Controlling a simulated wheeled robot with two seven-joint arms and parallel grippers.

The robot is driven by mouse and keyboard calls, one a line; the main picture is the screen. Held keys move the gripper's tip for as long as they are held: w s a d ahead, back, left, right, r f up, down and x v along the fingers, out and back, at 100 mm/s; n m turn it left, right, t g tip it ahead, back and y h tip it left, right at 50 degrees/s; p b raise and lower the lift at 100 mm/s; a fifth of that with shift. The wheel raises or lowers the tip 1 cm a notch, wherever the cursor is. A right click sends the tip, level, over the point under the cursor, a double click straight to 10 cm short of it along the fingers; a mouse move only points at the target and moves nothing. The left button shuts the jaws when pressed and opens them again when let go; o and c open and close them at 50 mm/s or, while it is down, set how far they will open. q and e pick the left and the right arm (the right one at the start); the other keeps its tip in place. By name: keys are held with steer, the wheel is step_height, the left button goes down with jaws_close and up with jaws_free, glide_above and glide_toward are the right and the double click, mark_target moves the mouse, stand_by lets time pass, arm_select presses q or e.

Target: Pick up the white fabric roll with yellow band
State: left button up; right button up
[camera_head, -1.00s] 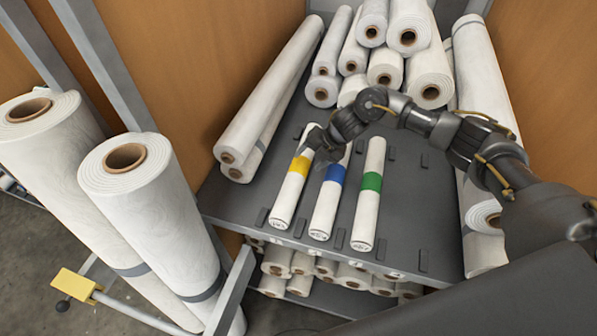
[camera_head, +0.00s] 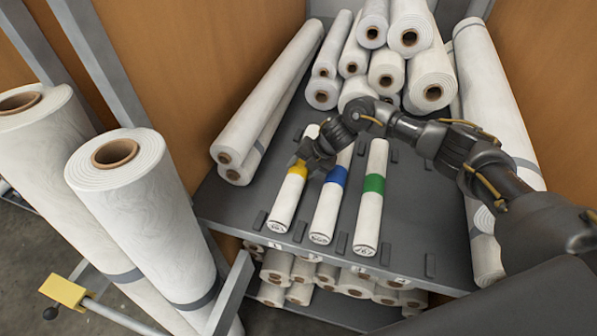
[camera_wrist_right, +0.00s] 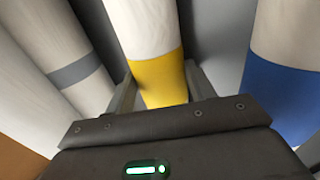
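The white fabric roll with yellow band (camera_head: 285,203) lies on the dark shelf, leftmost of three short rolls. My right gripper (camera_head: 300,161) is over it at the upper edge of the yellow band and hides part of its far half. In the right wrist view, the yellow band (camera_wrist_right: 160,82) sits between the two open fingers (camera_wrist_right: 160,90), one on each side and close to the roll. The roll still rests on the shelf. My left gripper is not in view.
A blue-banded roll (camera_head: 327,208) lies just right, then a green-banded roll (camera_head: 370,205). Long white rolls (camera_head: 265,85) lie along the left wall. Several rolls (camera_head: 385,70) are stacked at the back. Big upright rolls (camera_head: 140,200) stand at left. Small dark stops (camera_head: 299,231) stick up from the shelf.

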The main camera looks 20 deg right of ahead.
mark_target(297, 163)
steer(key=shift+c, duration=0.7)
steer(key=shift+w, duration=0.1)
steer(key=shift+r, duration=0.15)
steer(key=shift+r, duration=0.2)
step_height(297, 163, up, 3)
steer(key=p, duration=0.3)
steer(key=shift+r, duration=0.2)
steer(key=s+r+p, duration=0.2)
steer(key=p, duration=0.1)
steer(key=shift+d+r, duration=0.1)
steer(key=shift+r, duration=0.05)
steer(key=s+d+r, duration=0.1)
steer(key=s+r, duration=0.5)
steer(key=s, duration=0.6)
steer(key=shift+d+r, duration=0.25)
steer(key=shift+r, duration=0.1)
